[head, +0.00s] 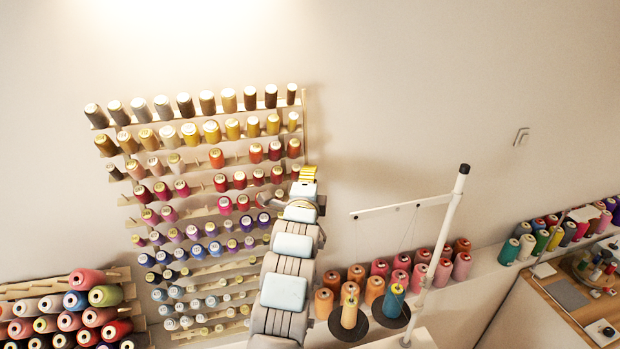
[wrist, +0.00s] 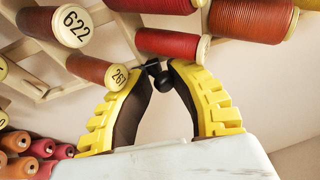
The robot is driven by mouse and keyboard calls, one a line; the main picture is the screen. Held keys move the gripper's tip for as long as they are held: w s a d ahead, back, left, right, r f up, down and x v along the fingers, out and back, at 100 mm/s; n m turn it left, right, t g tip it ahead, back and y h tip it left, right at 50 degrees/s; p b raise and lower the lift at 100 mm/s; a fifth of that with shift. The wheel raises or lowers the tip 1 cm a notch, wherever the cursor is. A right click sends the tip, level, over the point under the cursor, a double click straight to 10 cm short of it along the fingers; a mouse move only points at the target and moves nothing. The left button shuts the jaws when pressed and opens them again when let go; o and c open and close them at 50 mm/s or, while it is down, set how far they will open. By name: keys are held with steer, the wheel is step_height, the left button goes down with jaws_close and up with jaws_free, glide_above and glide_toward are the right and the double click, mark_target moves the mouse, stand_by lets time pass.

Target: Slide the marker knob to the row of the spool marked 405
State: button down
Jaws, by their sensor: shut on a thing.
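My gripper (wrist: 160,68) has yellow, ribbed fingers whose tips meet around the small black marker knob (wrist: 163,83). In the head view my gripper (head: 308,173) is at the right edge of the thread rack (head: 304,120), about level with its middle rows; the knob cannot be made out there. In the wrist view a brown spool marked 267 (wrist: 95,68) is left of the fingertips, and one marked 622 (wrist: 50,27) is further up left. A red spool (wrist: 172,44) is just above the fingertips. I cannot read 405 on any spool.
My arm covers the lower right part of the rack. A shelf with several cones (head: 380,268) and a white thread stand (head: 440,250) are to the right. A second rack of spools (head: 70,310) is at the lower left.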

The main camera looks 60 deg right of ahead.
steer(key=shift+w+d+r+b, duration=0.15)
steer(key=shift+r+b, duration=0.65)
steer(key=shift+r, duration=1.55)
steer(key=c, duration=1)
jaws_free()
steer(key=shift+v, duration=6)
